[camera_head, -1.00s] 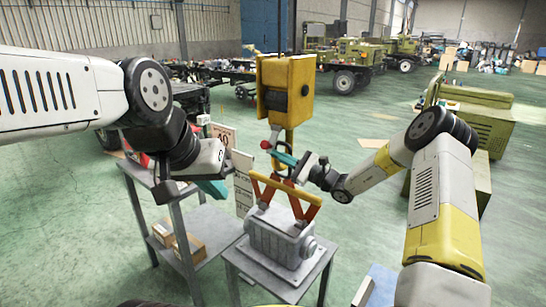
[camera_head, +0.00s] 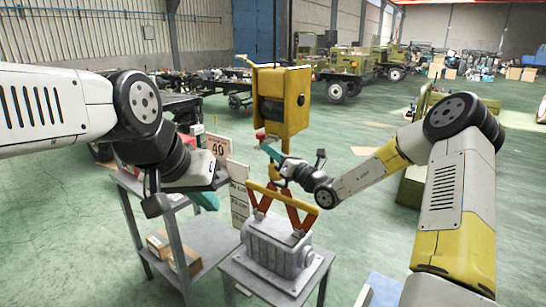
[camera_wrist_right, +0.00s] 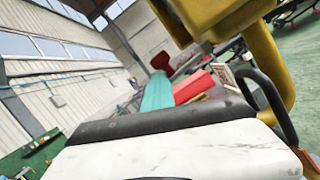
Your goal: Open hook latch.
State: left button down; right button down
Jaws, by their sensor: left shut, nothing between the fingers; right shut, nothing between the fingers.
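The yellow hook block (camera_head: 284,102) hangs in the middle of the head view, its hook (camera_head: 272,172) at the orange lifting frame (camera_head: 282,203) on a grey machine housing (camera_head: 277,246). A small red piece (camera_head: 260,134), possibly the latch's end, shows left of the block's lower edge. My right gripper (camera_head: 270,149) is shut, its teal fingers just below the red piece. In the right wrist view a red piece (camera_wrist_right: 158,62) shows beyond the teal fingers (camera_wrist_right: 157,93); contact is unclear. Yellow metal (camera_wrist_right: 268,62) stands close at right. My left gripper (camera_head: 206,200) is shut and empty, left of the frame.
The housing stands on a small grey table (camera_head: 255,284). A grey shelf cart (camera_head: 208,235) with cardboard boxes (camera_head: 172,250) and signs (camera_head: 219,146) stands to its left, below my left gripper. Green vehicles (camera_head: 350,67) stand farther back, with open floor between.

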jog(key=shift+w+a+r+m+t, duration=0.1)
jog(key=shift+r+m+t, duration=0.05)
jog(key=shift+r+m, duration=0.35)
jog(key=shift+a+r+m+t, duration=0.1)
jog(key=shift+r+m+t, duration=0.05)
jog(key=shift+r+m, duration=0.3)
jog(key=shift+w+d+r, duration=0.1)
jog(key=shift+w+r, duration=0.05)
jog(key=shift+r, duration=0.35)
jog(key=shift+w+d+r, duration=0.1)
jog(key=shift+r, duration=0.55)
jog(key=shift+f, duration=0.3)
